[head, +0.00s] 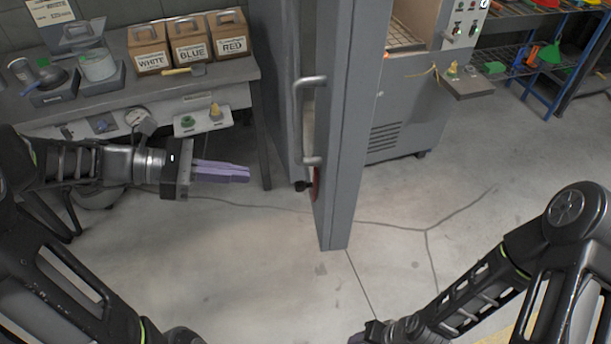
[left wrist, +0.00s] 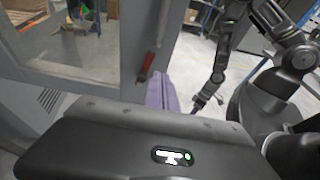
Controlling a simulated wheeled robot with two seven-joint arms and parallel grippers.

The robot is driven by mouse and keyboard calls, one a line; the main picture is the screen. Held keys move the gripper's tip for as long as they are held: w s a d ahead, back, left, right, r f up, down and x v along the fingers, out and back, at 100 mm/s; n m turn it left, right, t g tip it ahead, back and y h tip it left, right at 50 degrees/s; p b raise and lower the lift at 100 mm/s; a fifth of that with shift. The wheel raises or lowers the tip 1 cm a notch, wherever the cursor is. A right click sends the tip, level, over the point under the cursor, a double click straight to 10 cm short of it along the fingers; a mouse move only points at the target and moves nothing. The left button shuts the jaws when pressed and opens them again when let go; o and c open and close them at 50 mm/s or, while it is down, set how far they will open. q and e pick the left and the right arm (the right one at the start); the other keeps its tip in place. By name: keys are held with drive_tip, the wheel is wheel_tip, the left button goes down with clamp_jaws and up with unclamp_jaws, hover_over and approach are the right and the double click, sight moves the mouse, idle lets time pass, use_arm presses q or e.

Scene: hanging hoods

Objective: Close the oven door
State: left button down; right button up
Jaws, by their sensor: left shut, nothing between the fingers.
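The grey oven door (head: 350,120) stands open and upright, seen nearly edge-on in the middle of the head view. Its bar handle (head: 300,120) is on the left-facing side. The oven body (head: 405,115) is behind it to the right, with a rack in its opening. My left gripper (head: 248,174) has purple fingers, shut and empty, left of the door and below the handle, with a visible gap in the head view. The left wrist view shows these fingers (left wrist: 162,92) near the windowed door (left wrist: 105,75) and a red part (left wrist: 147,66). My right gripper (head: 372,334) is partly cut off at the bottom edge; its jaws are unclear.
A grey workbench (head: 235,95) at the left holds boxes labelled WHITE, BLUE and RED (head: 187,46). A blue-framed rack (head: 540,85) is at the far right. The floor (head: 260,270) in front is clear.

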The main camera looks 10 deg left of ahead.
use_arm(q)
drive_tip(key=shift+d+f+b, duration=0.8)
drive_tip(key=shift+d+b, duration=0.05)
drive_tip(key=shift+b, duration=1.6)
drive_tip(key=p, duration=0.2)
approach(322, 178)
drive_tip(key=x, duration=0.5)
drive_tip(key=shift+s+d+r, duration=0.1)
drive_tip(key=shift+d, duration=0.65)
drive_tip(key=shift+w, duration=0.25)
